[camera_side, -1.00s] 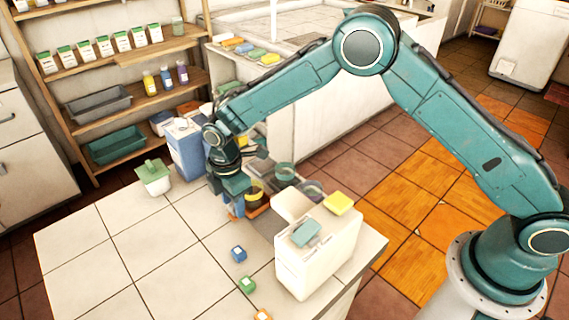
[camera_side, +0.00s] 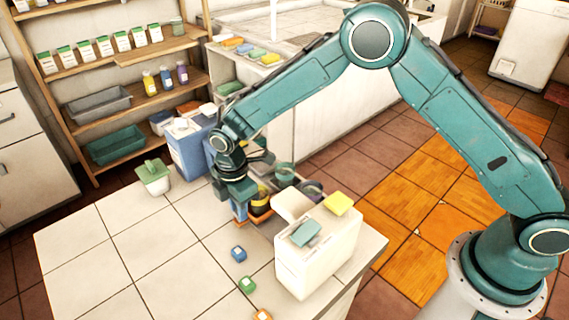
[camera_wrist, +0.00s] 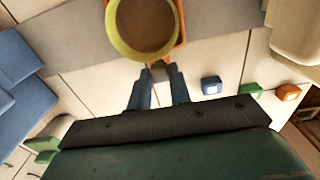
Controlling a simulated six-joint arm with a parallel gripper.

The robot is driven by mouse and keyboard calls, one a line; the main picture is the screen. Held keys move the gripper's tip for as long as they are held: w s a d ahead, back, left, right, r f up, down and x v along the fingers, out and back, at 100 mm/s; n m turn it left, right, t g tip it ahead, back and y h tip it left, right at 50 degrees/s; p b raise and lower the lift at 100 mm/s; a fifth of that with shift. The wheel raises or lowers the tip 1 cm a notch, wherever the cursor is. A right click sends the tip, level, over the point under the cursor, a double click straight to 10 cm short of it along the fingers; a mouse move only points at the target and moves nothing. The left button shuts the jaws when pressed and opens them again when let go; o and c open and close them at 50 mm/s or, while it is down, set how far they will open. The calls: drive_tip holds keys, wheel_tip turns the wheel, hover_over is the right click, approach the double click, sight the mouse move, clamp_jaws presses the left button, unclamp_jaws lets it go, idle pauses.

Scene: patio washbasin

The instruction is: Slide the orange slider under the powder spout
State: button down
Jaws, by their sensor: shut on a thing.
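The orange slider (camera_side: 257,221) lies on the tabletop and carries a yellow cup (camera_side: 259,203). In the wrist view the slider shows as an orange edge (camera_wrist: 182,22) beside the round yellow rim of the cup (camera_wrist: 116,42). My gripper (camera_wrist: 158,76) is shut on a small tab at the slider's near side; the tab is mostly hidden between the fingers. In the side view my gripper (camera_side: 241,210) is low, left of the cup. A white dispenser (camera_side: 310,262) stands right of the slider. Its arm, apparently the powder spout (camera_side: 292,202), reaches toward the slider; the cup is left of it.
A grey strip (camera_wrist: 225,32) runs beneath the slider. Blue (camera_side: 239,254), green (camera_side: 247,285) and orange (camera_side: 263,315) blocks lie in front. A blue-and-white box (camera_side: 188,150) and green-lidded white container (camera_side: 154,178) stand behind left. The left table area is clear.

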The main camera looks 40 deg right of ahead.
drive_tip(key=s, duration=0.9)
drive_tip(key=shift+s+a, duration=0.1)
drive_tip(key=c, duration=1.3)
unclamp_jaws()
drive_tip(key=shift+s, duration=0.1)
drive_tip(key=shift+r, duration=0.8)
wheel_tip(320, 180, up, 12)
drive_tip(key=shift+r, duration=0.15)
